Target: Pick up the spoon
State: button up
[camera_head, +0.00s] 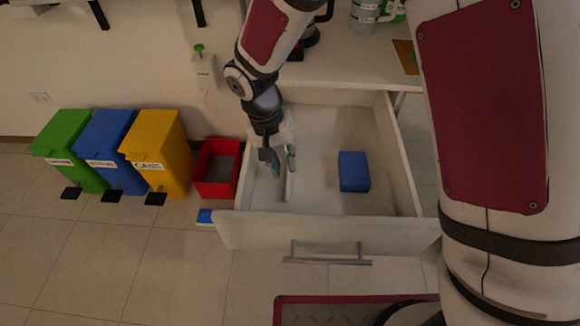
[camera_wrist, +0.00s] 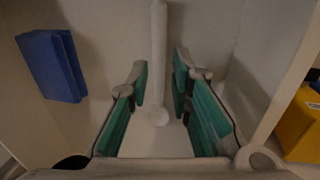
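A long white utensil, which I take to be the spoon (camera_wrist: 159,50), lies in the open drawer (camera_head: 325,232). In the wrist view it runs from the top edge down to a rounded end between my fingers. In the head view its pale shaft (camera_head: 289,187) shows just below my gripper (camera_head: 279,161). My gripper (camera_wrist: 161,82) is open, with its green-padded fingers on either side of the spoon and a gap on each side. Part of the spoon is hidden behind the gripper in the head view. I cannot tell how high the fingertips are above the drawer floor.
A blue block (camera_head: 354,171) lies in the drawer to the right and also shows in the wrist view (camera_wrist: 52,65). The drawer walls stand close to my gripper. A red bin (camera_head: 216,188) and a yellow bin (camera_head: 160,150) stand left of the drawer.

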aim_at(288, 179)
jog(key=f, duration=0.2)
jog(key=d+f, duration=0.1)
jog(key=f, duration=0.1)
jog(key=shift+s+f+b, duration=0.15)
jog(key=shift+b, duration=0.15)
jog(key=shift+c, duration=0.4)
grip_shut()
